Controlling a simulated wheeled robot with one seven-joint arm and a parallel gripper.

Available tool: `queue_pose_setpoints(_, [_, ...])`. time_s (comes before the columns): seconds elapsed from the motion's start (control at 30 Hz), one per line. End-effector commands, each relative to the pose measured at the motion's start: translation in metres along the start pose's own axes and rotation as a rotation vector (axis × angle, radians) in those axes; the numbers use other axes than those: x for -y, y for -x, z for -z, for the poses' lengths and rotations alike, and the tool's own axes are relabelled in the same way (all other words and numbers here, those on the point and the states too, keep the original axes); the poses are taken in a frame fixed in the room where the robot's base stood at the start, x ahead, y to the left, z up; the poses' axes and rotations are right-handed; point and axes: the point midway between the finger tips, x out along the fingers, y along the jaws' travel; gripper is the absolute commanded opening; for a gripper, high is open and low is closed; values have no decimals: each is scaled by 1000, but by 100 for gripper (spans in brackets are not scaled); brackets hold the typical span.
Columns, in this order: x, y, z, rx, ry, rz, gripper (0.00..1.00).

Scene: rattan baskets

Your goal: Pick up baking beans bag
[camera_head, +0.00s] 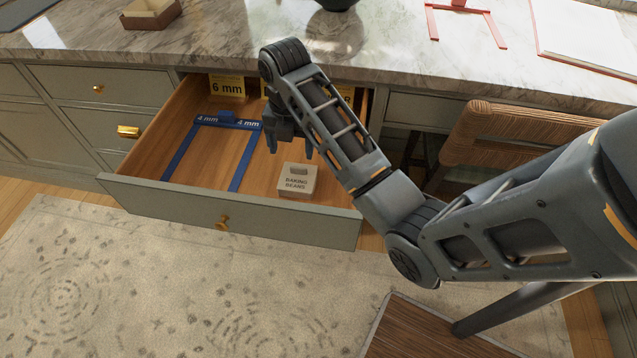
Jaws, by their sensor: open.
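The baking beans bag (297,181) is a small pale, box-like bag with dark lettering. It sits upright in the open wooden drawer (290,219), near the drawer's front right. My gripper (290,148) points down into the drawer, above and slightly behind the bag. Its jaws are open and nothing shows between them. The gripper looks apart from the bag, though the exact gap is hard to judge from this view. My arm hides part of the drawer's right side.
A blue frame marked 4 mm (228,121) lies in the drawer's left half. Yellow 6 mm cards (227,87) stand at its back. The marble countertop (220,40) overhangs behind. A woven chair (500,140) stands at the right. A patterned rug (130,280) covers the floor in front.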

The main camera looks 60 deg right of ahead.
Motion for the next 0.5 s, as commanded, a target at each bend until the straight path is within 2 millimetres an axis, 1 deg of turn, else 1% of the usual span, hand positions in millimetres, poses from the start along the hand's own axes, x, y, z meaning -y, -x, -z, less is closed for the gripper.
queue_pose_setpoints(0.07, [0,3,-4,-21,13,18,77])
queue_pose_setpoints(0.13, [0,2,-5,-31,19,26,77])
queue_pose_setpoints(0.5, [3,-33,-1,-36,18,30,77])
